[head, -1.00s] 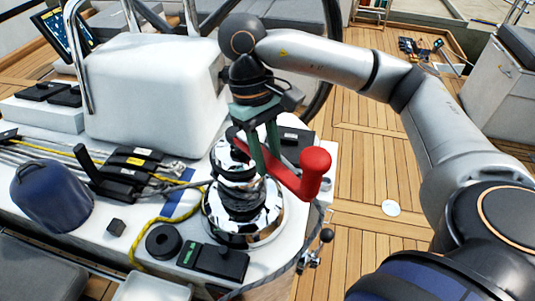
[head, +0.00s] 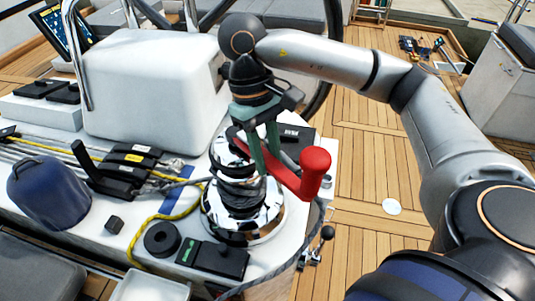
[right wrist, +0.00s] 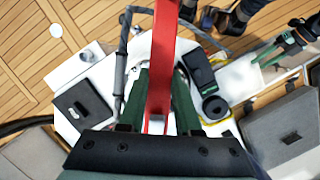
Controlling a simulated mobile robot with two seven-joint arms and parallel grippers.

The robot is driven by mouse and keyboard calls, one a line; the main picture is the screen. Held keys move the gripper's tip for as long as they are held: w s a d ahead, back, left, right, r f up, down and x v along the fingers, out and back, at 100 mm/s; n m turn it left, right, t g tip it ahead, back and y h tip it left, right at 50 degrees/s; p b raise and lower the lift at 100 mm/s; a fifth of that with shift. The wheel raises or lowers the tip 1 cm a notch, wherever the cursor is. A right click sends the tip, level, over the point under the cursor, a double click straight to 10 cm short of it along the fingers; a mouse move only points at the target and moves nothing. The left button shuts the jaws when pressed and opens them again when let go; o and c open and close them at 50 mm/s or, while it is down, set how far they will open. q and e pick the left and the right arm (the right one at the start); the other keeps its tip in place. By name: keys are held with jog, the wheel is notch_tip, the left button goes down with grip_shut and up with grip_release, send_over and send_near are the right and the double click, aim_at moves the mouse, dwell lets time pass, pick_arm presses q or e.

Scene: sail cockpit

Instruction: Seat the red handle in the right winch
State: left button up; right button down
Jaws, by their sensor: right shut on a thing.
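The red handle (head: 317,172) has a flat arm and an upright round grip at its right end. My right gripper (head: 266,160) points down above the chrome winch (head: 242,212) and is shut on the handle's arm. The handle's inner end is behind the fingers and close over the winch top; I cannot tell whether it touches or sits in the socket. In the right wrist view the red handle (right wrist: 163,55) runs between the green fingers (right wrist: 158,88) and hides most of the winch.
A blue bag (head: 47,195), black rope clutches (head: 125,170), a yellow rope (head: 150,222), a round black puck (head: 162,240) and a black box (head: 220,258) lie left of and before the winch. A white housing (head: 155,85) stands behind. Wooden deck (head: 365,170) is open at right.

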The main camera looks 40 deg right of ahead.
pick_arm(q)
jog(key=shift+f+b, duration=0.4)
jog(key=shift+f, duration=0.05)
pick_arm(e)
jog(key=shift+f, duration=0.45)
jog(key=shift+c, duration=0.2)
grip_release()
pick_arm(q)
jog(key=shift+r, duration=0.1)
pick_arm(e)
jog(key=shift+r, duration=0.1)
notch_tip(320, 180, up, 9)
jog(key=p, duration=0.8)
pick_arm(q)
notch_tip(320, 180, up, 8)
dwell(0.4)
